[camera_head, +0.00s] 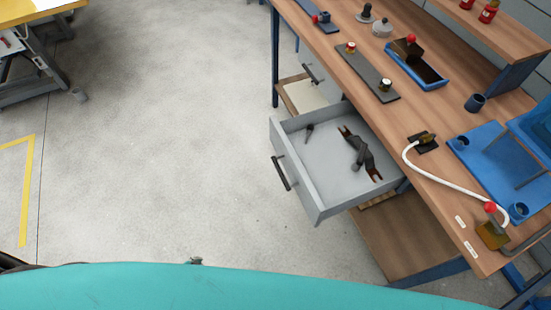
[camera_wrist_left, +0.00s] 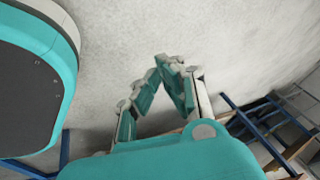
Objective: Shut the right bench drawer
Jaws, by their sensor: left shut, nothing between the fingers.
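The grey bench drawer (camera_head: 318,205) stands pulled well out from under the wooden workbench in the head view. Its dark bar handle (camera_head: 281,173) is on the front panel, facing left. Inside lie a dark tool with forked, brownish ends (camera_head: 371,164) and a small dark piece (camera_head: 309,128). My left gripper (camera_wrist_left: 162,62) shows in the left wrist view, fingers together and empty, over the grey floor. I cannot make it out in the head view, and no contact with the drawer shows. My right gripper is in neither view.
The workbench top (camera_head: 345,42) carries fixtures, a blue tray (camera_head: 418,70) and a white hose (camera_head: 408,165). Another dark handle (camera_head: 310,73) sits farther along the bench. A lower wooden shelf (camera_head: 400,240) lies beneath. The floor (camera_head: 160,130) left of the drawer is clear.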

